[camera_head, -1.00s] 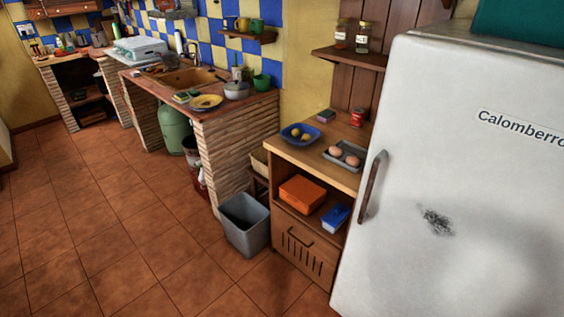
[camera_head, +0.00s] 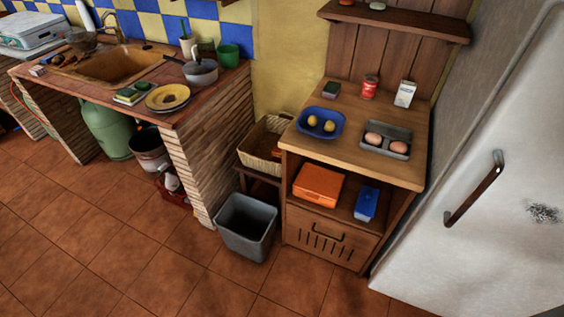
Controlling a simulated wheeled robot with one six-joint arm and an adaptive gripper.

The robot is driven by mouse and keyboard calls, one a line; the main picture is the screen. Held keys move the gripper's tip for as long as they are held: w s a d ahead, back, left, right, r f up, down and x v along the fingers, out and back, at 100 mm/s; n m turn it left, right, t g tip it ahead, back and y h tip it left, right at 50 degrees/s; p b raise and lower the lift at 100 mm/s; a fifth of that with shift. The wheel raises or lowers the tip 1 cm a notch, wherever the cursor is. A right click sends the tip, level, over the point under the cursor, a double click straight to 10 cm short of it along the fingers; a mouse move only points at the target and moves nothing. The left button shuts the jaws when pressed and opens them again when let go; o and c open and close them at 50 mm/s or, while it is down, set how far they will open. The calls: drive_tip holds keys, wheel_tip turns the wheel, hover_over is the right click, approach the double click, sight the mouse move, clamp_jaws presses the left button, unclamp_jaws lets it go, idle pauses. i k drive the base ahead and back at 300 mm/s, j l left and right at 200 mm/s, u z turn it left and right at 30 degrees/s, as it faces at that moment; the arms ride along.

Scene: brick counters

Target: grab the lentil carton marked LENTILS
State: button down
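A small white carton (camera_head: 405,94) with faint dark print stands upright at the back right of the wooden cabinet top (camera_head: 352,150). Its label is too small to read, so I cannot tell whether it says LENTILS. A red can (camera_head: 369,87) stands to its left. My gripper is not in view.
A blue bowl (camera_head: 320,122) with yellow fruit and a small dark green-topped box (camera_head: 330,90) share the top. The fridge (camera_head: 490,210) stands close on the right. A grey bin (camera_head: 245,226) stands at the cabinet's left front. Tiled floor ahead is clear.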

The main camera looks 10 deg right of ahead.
sight(277, 153)
drive_tip(key=i+j+z, duration=0.1)
drive_tip(key=j, duration=0.25)
drive_tip(key=i+j+z, duration=0.1)
drive_tip(key=j, duration=0.3)
drive_tip(key=i+j+z, duration=0.25)
drive_tip(key=i+j, duration=1.35)
